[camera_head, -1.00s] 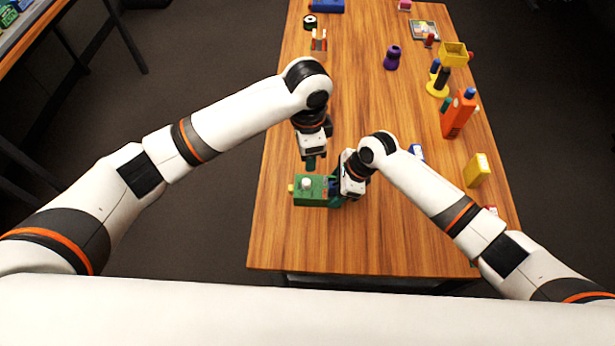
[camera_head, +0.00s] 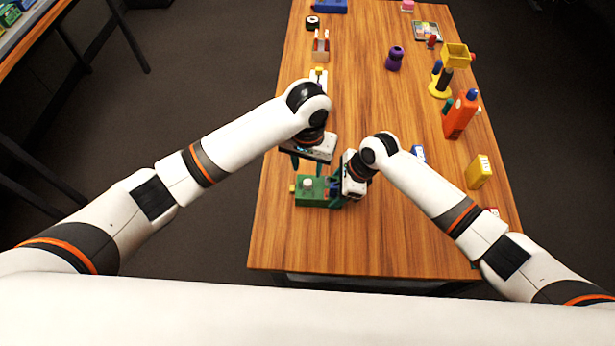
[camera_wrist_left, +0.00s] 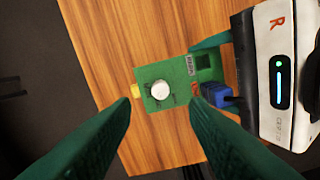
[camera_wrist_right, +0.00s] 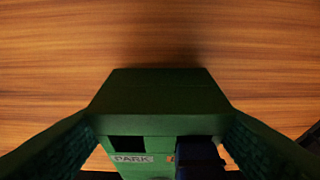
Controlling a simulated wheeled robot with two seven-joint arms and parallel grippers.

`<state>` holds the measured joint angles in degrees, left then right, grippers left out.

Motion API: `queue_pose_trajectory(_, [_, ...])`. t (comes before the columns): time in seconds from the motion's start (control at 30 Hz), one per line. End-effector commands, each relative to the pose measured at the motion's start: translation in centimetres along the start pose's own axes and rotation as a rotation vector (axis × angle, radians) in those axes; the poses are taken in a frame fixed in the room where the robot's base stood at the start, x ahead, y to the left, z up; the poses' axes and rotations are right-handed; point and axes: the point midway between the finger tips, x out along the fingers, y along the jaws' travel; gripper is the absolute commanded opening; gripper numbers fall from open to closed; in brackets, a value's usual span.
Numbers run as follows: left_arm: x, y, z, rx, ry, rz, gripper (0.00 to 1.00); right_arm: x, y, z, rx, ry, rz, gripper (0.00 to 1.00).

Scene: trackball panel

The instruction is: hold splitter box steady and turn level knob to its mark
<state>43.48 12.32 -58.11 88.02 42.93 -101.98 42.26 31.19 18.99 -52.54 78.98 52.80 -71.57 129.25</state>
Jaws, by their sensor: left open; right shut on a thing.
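The green splitter box (camera_head: 311,198) lies on the table near its front left. Its white round level knob (camera_head: 308,183) is on the top face and shows in the left wrist view (camera_wrist_left: 161,90) with dark marks around it. My right gripper (camera_wrist_right: 160,135) is shut on the box's right end, its fingers on either side. My left gripper (camera_head: 309,168) is open just above and behind the box. In the left wrist view its two green fingers (camera_wrist_left: 160,110) stand apart with the knob between and beyond them. The knob's pointer is too small to read.
A blue plug (camera_wrist_left: 216,94) and a yellow part (camera_wrist_left: 135,90) sit at the box's ends. An orange block (camera_head: 460,116), yellow box (camera_head: 478,171) and purple object (camera_head: 394,58) stand farther right and back. The table front is clear.

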Motion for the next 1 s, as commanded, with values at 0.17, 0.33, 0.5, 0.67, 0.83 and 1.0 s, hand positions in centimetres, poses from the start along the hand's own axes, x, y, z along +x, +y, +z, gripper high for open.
queue_pose_trajectory(0.17, [3.5,0.0,-0.1,0.001,0.003,0.002,0.41,0.0,0.0,0.0,0.0,0.0,0.0,0.38])
queue_pose_trajectory(0.33, [5.7,0.0,0.0,0.001,0.002,0.001,0.41,0.0,0.0,0.0,0.0,0.001,0.0,0.38])
queue_pose_trajectory(0.5, [6.5,0.0,0.0,0.002,0.0,0.0,0.41,0.0,0.0,0.0,0.0,0.001,0.0,0.38])
queue_pose_trajectory(0.67, [6.5,0.0,0.0,0.002,0.0,0.0,0.41,0.0,0.0,0.0,0.0,0.001,0.0,0.38])
queue_pose_trajectory(0.83, [6.5,0.0,0.0,0.002,0.0,0.0,0.28,0.0,0.0,0.0,0.0,0.001,0.0,0.38])
queue_pose_trajectory(1.0, [6.5,0.0,0.0,0.002,0.0,0.0,0.0,0.0,0.0,0.0,0.0,0.001,0.0,0.38])
